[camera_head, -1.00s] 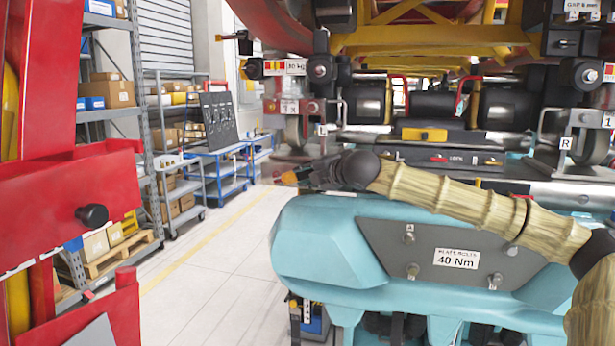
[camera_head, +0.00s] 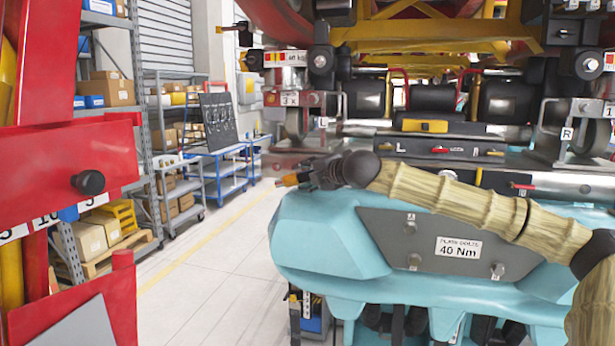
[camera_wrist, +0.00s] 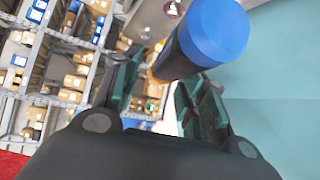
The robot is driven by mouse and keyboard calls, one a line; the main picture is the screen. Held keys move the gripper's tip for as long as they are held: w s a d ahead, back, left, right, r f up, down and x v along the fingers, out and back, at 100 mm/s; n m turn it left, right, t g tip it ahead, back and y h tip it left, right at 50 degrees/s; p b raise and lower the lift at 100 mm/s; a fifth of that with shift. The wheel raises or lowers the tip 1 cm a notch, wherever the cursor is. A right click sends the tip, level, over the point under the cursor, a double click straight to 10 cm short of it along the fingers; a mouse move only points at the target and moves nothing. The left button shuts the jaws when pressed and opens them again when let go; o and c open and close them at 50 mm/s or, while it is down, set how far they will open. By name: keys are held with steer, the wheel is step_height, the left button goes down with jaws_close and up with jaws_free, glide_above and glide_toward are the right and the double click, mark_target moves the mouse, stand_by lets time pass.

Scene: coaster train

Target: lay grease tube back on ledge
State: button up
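My gripper (camera_head: 300,178) is at the end of my pale ribbed arm, over the left end of a teal casing (camera_head: 325,225) in the head view. A small orange-brown tip shows at its fingers there. In the wrist view, the grease tube (camera_wrist: 190,48) has a large blue end, a dark band and an orange-tan part. Which surface is the ledge is not clear; the teal casing's top lies under the gripper.
The coaster train's underside (camera_head: 430,110) with wheels and dark blocks fills the space behind my arm. A red stand (camera_head: 60,165) is close at left. Shelves (camera_head: 110,110) with boxes and a blue trolley (camera_head: 220,165) stand behind. The floor (camera_head: 205,260) between is clear.

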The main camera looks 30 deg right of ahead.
steer(key=shift+o, duration=0.2)
steer(key=shift+d, duration=0.1)
steer(key=v, duration=1.2)
stand_by(0.4)
